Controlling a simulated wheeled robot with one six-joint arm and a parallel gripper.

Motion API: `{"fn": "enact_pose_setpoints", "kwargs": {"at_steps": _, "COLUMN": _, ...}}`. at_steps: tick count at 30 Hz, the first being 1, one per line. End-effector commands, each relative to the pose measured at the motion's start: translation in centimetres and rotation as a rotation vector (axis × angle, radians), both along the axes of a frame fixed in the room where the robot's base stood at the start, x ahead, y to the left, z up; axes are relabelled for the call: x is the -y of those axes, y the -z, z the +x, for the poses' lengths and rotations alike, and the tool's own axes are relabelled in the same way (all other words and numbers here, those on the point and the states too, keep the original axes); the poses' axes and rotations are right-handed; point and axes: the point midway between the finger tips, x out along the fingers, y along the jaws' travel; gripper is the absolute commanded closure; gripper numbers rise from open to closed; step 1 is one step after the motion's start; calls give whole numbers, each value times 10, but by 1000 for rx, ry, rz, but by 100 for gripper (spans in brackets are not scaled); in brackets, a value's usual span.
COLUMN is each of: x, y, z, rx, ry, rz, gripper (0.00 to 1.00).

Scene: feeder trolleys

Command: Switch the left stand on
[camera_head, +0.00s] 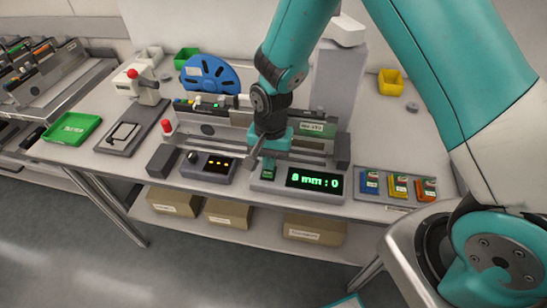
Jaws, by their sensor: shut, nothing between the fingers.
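My gripper (256,155) is shut and empty. It points down in front of the long grey feeder rail, above the near edge of the bench. Just below and right of it is a control box (262,186) with a small green-lit switch (268,173) and a green display (314,181) reading "8 mm : 0". I cannot tell whether the fingertips touch anything. Which unit is the left stand is not clearly marked.
A red lamp or button (167,127) stands behind a dark block (163,161). A blue reel (208,74) leans at the back. A green tray (72,128) is at left, and several coloured packs lie in a tray (382,201) at right. Cartons (314,229) sit below.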

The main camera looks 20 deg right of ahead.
Motion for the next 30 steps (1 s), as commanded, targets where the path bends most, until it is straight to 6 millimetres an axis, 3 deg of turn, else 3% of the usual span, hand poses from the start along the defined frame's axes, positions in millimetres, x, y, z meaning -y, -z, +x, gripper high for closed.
{"fn": "enact_pose_setpoints", "kwargs": {"at_steps": 1, "x": 3, "y": 11, "z": -1, "rx": -1, "ry": -1, "rz": -10, "gripper": 100}}
{"fn": "enact_pose_setpoints", "kwargs": {"at_steps": 16, "x": 4, "y": 13, "z": -2, "rx": 1, "ry": 1, "rz": -12, "gripper": 100}}
{"fn": "enact_pose_setpoints", "kwargs": {"at_steps": 30, "x": -9, "y": 10, "z": -19, "rx": -11, "ry": -6, "rz": -5, "gripper": 100}}
